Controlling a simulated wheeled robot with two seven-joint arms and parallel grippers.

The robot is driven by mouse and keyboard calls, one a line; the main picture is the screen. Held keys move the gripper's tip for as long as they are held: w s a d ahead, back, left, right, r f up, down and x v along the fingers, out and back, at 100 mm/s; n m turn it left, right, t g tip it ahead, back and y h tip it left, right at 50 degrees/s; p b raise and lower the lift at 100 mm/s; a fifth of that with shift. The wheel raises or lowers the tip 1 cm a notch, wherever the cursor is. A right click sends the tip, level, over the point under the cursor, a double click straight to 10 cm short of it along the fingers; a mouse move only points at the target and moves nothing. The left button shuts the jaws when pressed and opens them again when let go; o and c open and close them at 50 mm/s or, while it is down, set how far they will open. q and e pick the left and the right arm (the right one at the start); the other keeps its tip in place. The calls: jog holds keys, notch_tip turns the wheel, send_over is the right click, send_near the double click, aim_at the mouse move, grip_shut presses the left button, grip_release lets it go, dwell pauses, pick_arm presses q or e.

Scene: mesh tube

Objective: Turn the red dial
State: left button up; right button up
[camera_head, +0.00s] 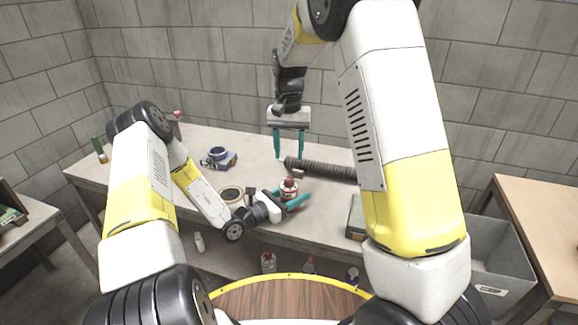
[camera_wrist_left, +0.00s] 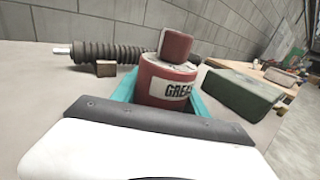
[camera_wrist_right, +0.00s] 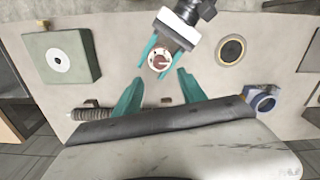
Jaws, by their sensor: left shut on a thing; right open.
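A red can (camera_head: 289,190) with a white "GREA…" label and a red cap stands at the table's front. My left gripper (camera_head: 298,199) is shut on its body; teal fingers flank the can (camera_wrist_left: 167,82) in the left wrist view. The cap (camera_wrist_left: 175,45) stands clear above them. In the right wrist view the can's red-and-white top (camera_wrist_right: 159,60) shows beyond my open right gripper (camera_wrist_right: 161,76). My right gripper (camera_head: 289,156) points down, empty, behind the can and above the table. I cannot make out a separate red dial; a small red-topped thing (camera_head: 177,114) shows at the far left.
A dark ribbed tube (camera_head: 322,170) lies behind the can, with a small brown block (camera_wrist_left: 105,68) beside it. A green box (camera_wrist_right: 58,57), a tape ring (camera_wrist_right: 231,50) and a blue clamp-like thing (camera_head: 218,156) are on the table. A grey bin (camera_head: 497,262) stands at right.

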notch_tip(320, 180, up, 2)
jog(key=shift+r, duration=0.2)
pick_arm(q)
jog(key=o, duration=1.6)
jog(key=shift+a, duration=0.1)
